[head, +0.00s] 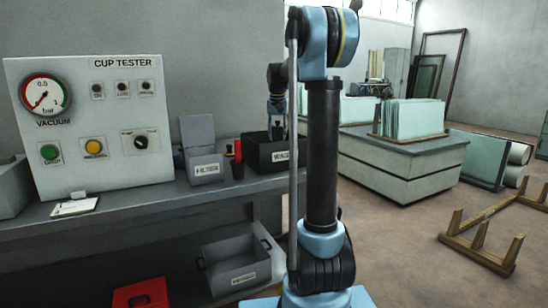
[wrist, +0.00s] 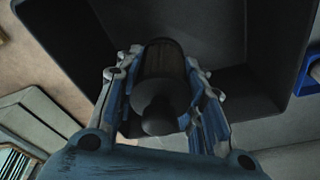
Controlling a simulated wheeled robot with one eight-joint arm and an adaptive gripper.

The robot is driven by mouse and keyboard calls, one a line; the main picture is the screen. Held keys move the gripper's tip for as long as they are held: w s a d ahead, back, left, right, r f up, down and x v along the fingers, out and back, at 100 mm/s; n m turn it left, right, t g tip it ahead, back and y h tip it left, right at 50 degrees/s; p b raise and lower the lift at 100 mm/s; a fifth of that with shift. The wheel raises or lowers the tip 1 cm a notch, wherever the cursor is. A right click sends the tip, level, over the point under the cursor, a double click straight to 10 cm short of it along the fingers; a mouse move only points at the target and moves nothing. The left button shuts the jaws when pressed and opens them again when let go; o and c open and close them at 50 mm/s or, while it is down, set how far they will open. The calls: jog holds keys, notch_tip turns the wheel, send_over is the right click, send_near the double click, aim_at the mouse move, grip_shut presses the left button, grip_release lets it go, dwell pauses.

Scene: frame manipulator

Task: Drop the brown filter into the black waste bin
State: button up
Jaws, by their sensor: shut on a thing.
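The black waste bin (head: 258,154) stands on the bench, with a partly legible white label on its front. My gripper (head: 277,128) is over the bin in the head view, small and partly behind my arm. In the wrist view my gripper (wrist: 163,95) is shut on a dark, brownish-black cylinder with a narrower rounded end, the filter (wrist: 160,65). It lies between the two blue-and-grey fingers. Behind it is the dark inside of the bin (wrist: 268,45), with its walls on both sides. I cannot tell how far the filter is from the bin floor.
A grey lidded box (head: 205,168) labelled filter stands left of the bin, its lid up. A dark cup (head: 237,168) with a red-handled tool stands between them. The cup tester panel (head: 90,120) is further left. A grey crate (head: 238,265) and red box (head: 142,295) sit below.

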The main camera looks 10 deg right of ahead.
jog(key=shift+f, duration=0.1)
jog(key=o, duration=1.2)
jog(key=r, duration=0.4)
jog(key=s+r, duration=0.1)
jog(key=r, duration=0.6)
jog(key=shift+s+a+r, duration=0.25)
jog(key=shift+s+r, duration=0.1)
jog(key=shift+r, duration=0.05)
jog(key=s+f+n, duration=0.1)
jog(key=s+f, duration=1)
jog(key=s, duration=0.3)
jog(key=s+f+n, duration=0.1)
jog(key=s+f, duration=1.1)
jog(key=s, duration=0.2)
jog(key=s+f+n, duration=0.1)
jog(key=s+f, duration=1)
jog(key=s, duration=0.4)
jog(key=shift+s+d+f, duration=0.1)
jog(key=shift+d+f, duration=0.1)
jog(key=shift+f, duration=0.05)
